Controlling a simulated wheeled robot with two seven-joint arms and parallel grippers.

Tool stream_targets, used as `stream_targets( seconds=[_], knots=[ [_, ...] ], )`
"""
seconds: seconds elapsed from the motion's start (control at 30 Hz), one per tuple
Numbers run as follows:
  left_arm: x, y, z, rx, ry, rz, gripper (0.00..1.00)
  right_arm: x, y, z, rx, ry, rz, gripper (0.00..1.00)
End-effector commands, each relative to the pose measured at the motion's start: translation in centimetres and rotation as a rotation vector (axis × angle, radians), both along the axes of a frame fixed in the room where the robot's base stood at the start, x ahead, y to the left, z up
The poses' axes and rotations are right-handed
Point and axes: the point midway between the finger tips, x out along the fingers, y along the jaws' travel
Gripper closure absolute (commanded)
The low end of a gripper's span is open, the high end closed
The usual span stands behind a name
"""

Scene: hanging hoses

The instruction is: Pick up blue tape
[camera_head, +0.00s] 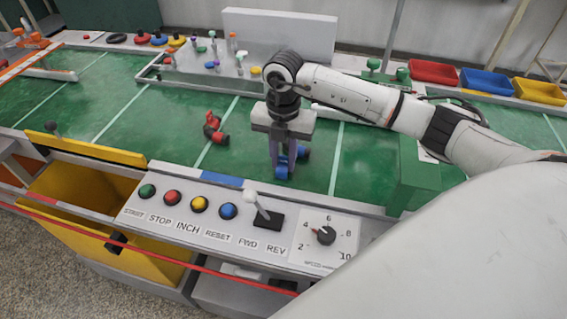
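A small blue rounded object (282,171), which may be the blue tape, is on the green belt just behind the control panel. Another blue piece (303,152) shows just right of it, and I cannot tell whether the two are joined. My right gripper (281,157) points down, with its fingertips at the blue object and partly covering it. I cannot tell whether the fingers are apart or closed on it. My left gripper is not in view.
A red object (214,128) lies on the green belt to the left. The control panel (180,222) has several buttons, a lever (258,205) and a dial (325,236). A yellow bin (85,190) is at left. Red (433,71), blue (485,82) and yellow (540,91) trays stand back right.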

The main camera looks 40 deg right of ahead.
Motion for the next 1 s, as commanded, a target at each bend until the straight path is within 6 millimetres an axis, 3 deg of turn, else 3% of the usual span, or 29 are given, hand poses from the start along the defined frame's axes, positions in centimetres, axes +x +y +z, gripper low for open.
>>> stream_targets(
  seconds=[0.37, 0.8, 1.0],
  knots=[
    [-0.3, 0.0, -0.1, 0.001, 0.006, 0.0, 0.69, 0.1, 0.0, 0.4, 0.0, -0.001, -0.001, 0.98],
    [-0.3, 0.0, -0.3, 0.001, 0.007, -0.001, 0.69, 0.1, 0.0, 8.2, 0.0, -0.005, -0.001, 0.98],
    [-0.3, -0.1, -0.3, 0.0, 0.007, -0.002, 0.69, 0.0, 0.0, 9.9, 0.0, -0.001, 0.0, 0.98]
  ],
)
